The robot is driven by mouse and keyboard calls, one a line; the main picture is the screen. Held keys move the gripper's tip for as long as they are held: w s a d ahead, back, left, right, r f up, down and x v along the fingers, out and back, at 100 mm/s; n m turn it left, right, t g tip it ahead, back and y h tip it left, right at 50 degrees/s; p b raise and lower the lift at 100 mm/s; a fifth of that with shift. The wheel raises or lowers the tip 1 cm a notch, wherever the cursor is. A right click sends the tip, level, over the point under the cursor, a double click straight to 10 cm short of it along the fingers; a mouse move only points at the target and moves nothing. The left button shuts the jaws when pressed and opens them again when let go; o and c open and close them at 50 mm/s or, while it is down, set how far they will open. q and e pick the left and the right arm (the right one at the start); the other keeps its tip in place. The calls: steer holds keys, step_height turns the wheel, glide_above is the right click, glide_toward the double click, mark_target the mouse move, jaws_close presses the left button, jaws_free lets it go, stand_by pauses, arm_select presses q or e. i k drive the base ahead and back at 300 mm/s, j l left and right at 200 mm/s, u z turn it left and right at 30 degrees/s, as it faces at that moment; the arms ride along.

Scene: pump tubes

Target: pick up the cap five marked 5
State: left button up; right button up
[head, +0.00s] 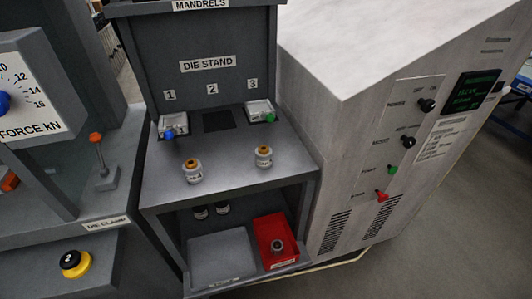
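Two small pale cylinders with brass-coloured tops stand upright on the grey bench top: a left one (193,172) and a right one (263,156). Each has a label too small to read. Two dark, pale-banded pieces, a left one (200,212) and a right one (222,208), stand in the shadowed lower shelf. A dark ringed piece (277,247) sits in a red bin (270,228) at the lower right. I cannot tell which of these, if any, is marked 5. Neither of my grippers is in view.
The die stand (206,66) has numbered places; 1 and 3 hold pale blocks (173,126) (260,111), 2 is a dark empty square (218,121). A force-dial machine (30,95) is left, a white cabinet (390,110) right. The bench front is clear.

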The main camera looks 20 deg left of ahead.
mark_target(264, 162)
steer(key=i+l+u, duration=0.25)
steer(key=l+u, duration=0.2)
steer(key=i+l+u, duration=0.15)
steer(key=l+u, duration=0.2)
steer(key=u, duration=0.15)
steer(key=i+l+u, duration=0.1)
steer(key=l+u, duration=0.8)
steer(key=l, duration=0.15)
steer(key=k+l+u, duration=0.1)
steer(key=l+u, duration=0.4)
